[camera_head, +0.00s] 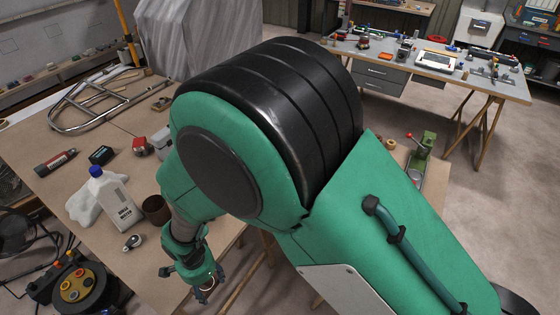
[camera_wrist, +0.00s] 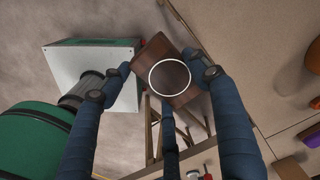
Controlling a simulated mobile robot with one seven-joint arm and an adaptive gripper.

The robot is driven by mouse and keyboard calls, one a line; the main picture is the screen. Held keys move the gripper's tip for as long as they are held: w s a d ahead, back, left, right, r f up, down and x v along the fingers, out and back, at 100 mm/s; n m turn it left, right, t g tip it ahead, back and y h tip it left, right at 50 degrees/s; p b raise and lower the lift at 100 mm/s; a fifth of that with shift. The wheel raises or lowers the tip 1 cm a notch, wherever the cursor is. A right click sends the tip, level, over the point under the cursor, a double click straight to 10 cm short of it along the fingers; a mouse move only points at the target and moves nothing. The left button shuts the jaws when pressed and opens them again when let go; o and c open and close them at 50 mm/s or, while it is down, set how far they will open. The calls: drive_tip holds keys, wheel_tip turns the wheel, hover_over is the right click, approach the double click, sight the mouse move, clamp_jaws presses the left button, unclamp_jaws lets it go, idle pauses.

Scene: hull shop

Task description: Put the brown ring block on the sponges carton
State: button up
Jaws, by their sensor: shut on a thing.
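In the wrist view, the brown ring block (camera_wrist: 153,48) is a brown block with a white ring on its face. It sits between the blue fingers of my gripper (camera_wrist: 166,73), which is shut on it. In the head view my gripper (camera_head: 206,289) hangs low by the near edge of the left bench, and the block is barely visible there. The block appears clear of any surface in the wrist view. I cannot make out a sponges carton in either view; my arm covers much of the middle of the head view.
A cable reel (camera_head: 78,287) stands at lower left. Another bench (camera_head: 455,82) with tools is at the back right.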

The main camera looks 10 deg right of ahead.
drive_tip(key=w+d+r+m+p, duration=0.4)
drive_tip(key=w+d, duration=0.3)
drive_tip(key=w, duration=0.4)
drive_tip(key=w+d+r+m+p, duration=0.3)
drive_tip(key=w+d+m+p, duration=0.15)
drive_tip(key=w+d, duration=0.4)
drive_tip(key=w+d+r+m+p, duration=0.1)
drive_tip(key=w+d+m+p, duration=0.2)
drive_tip(key=w+d, duration=0.4)
drive_tip(key=w+d+r+m+p, duration=0.2)
drive_tip(key=w+d+m, duration=0.4)
drive_tip(key=d, duration=0.9)
drive_tip(key=shift+w+p, duration=0.65)
drive_tip(key=shift+w, duration=0.55)
drive_tip(key=shift+w+m, duration=0.15)
drive_tip(key=shift+m, duration=0.1)
drive_tip(key=w, duration=0.5)
drive_tip(key=w+f+p, duration=0.1)
drive_tip(key=w, duration=0.9)
drive_tip(key=shift+w+d+f+p, duration=0.25)
drive_tip(key=shift+w+d+p, duration=0.05)
drive_tip(key=shift+w+d, duration=0.1)
drive_tip(key=shift+f, duration=0.15)
drive_tip(key=shift+f+p, duration=0.3)
drive_tip(key=shift+f, duration=1.35)
